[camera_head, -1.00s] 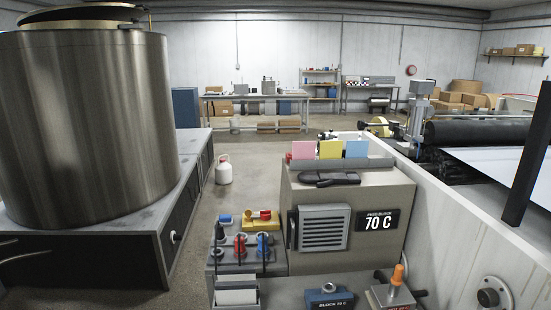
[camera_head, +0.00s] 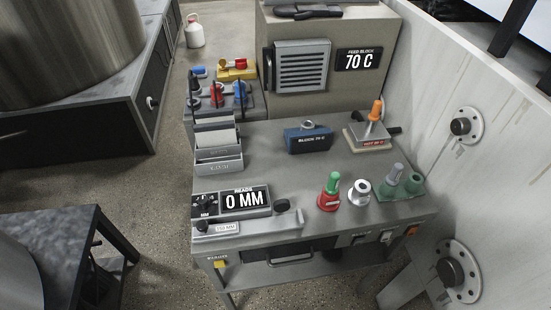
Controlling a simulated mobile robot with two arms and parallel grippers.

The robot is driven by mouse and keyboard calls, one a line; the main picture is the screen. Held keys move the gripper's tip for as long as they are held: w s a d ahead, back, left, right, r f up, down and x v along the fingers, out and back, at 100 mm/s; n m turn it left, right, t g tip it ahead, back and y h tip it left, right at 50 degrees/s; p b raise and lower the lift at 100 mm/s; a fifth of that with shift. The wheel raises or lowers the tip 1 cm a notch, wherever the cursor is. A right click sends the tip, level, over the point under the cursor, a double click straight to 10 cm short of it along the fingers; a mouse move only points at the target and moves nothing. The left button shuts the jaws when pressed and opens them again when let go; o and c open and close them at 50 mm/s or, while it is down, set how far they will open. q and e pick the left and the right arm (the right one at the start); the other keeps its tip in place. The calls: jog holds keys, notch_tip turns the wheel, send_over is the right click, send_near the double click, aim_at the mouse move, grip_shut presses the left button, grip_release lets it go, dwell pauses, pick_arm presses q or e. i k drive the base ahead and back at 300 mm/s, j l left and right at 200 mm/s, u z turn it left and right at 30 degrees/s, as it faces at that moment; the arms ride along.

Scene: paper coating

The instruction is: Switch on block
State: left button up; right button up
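A blue block (camera_head: 307,140) with a round knob on top and a label starting "BLOCK" sits on the grey bench (camera_head: 285,175). Behind it, a large beige feed block housing (camera_head: 330,90) carries a "70 C" sign (camera_head: 359,59) and a louvred vent (camera_head: 301,68). Small switch panels (camera_head: 386,237) sit on the bench's front edge at the right, with an orange one (camera_head: 411,231) beside them. Whether any switch is on is too small to tell. Neither of my grippers is in view.
A "0 MM" gauge (camera_head: 231,202) lies at the bench's front left. A red-green bottle (camera_head: 331,192), a silver fitting (camera_head: 359,193) and a green holder (camera_head: 402,184) stand at the right. An orange-handled tool (camera_head: 375,118) stands behind them. A white wall (camera_head: 480,150) bounds the right.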

aim_at(412, 230)
jog(key=z, duration=1.5)
jog(key=i+j+u, duration=0.1)
jog(key=i+u, duration=0.15)
jog(key=u, duration=0.15)
